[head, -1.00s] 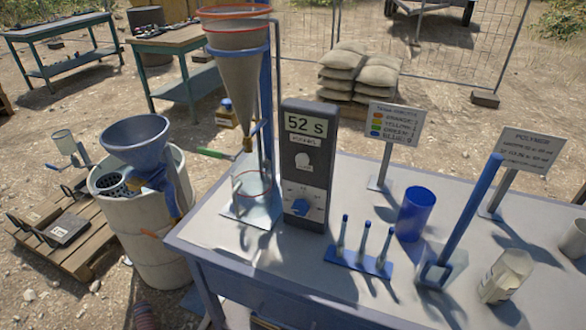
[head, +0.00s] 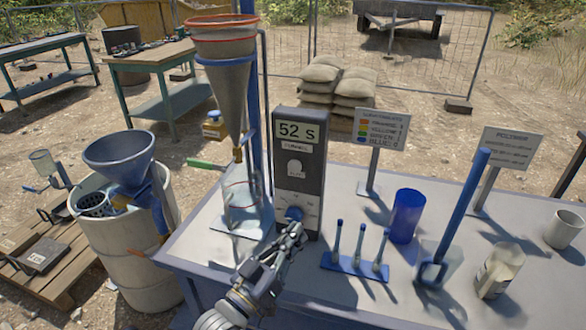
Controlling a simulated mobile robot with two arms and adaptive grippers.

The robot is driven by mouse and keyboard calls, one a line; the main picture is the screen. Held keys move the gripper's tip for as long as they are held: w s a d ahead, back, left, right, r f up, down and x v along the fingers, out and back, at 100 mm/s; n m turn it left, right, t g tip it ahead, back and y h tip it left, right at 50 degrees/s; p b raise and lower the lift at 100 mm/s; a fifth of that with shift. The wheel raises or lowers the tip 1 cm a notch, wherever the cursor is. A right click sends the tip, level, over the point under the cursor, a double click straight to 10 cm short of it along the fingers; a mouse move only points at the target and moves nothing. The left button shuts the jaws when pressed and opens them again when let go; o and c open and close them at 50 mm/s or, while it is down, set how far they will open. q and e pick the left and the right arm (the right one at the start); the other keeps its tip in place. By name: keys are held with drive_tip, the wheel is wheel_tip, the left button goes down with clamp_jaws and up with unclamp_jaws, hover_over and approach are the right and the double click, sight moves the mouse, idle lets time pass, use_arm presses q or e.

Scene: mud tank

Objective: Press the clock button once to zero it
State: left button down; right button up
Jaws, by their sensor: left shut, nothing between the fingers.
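The clock (head: 312,165) is a tall dark grey box standing upright on the table. Its display (head: 297,130) reads 52 S. A pale round button (head: 295,168) sits on its front below the display, clear of my gripper. A blue knob (head: 294,213) is lower on the front. My left gripper (head: 297,230) is shut and empty, reaching up from the bottom of the view. Its tips are just below the blue knob and below the button; I cannot tell if they touch the clock's face. My right gripper is not in view.
A funnel stand (head: 227,75) with a green lever and a clear beaker (head: 241,207) is left of the clock. A blue rack (head: 355,266) with small rods, a blue cup (head: 406,215) and a sign (head: 381,130) are to the right.

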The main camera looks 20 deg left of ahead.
sight(294, 166)
use_arm(q)
drive_tip(key=a+r+n+t+h, duration=0.1)
drive_tip(key=a+r+t, duration=0.4)
drive_tip(key=r, duration=0.3)
drive_tip(key=shift+r+n+t, duration=0.25)
drive_tip(key=shift+n+t, duration=0.05)
drive_tip(key=shift+t, duration=0.1)
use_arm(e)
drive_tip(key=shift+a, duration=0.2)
use_arm(q)
drive_tip(key=shift+s, duration=0.1)
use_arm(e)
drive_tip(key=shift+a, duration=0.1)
use_arm(q)
drive_tip(key=w+b, duration=0.4)
drive_tip(key=w, duration=0.5)
drive_tip(key=shift+d, duration=0.15)
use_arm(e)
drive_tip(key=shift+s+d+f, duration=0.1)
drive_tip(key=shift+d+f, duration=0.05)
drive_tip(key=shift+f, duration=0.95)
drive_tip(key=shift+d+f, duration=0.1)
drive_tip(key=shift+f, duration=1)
use_arm(q)
drive_tip(key=shift+s, duration=0.1)
drive_tip(key=shift+b, duration=0.3)
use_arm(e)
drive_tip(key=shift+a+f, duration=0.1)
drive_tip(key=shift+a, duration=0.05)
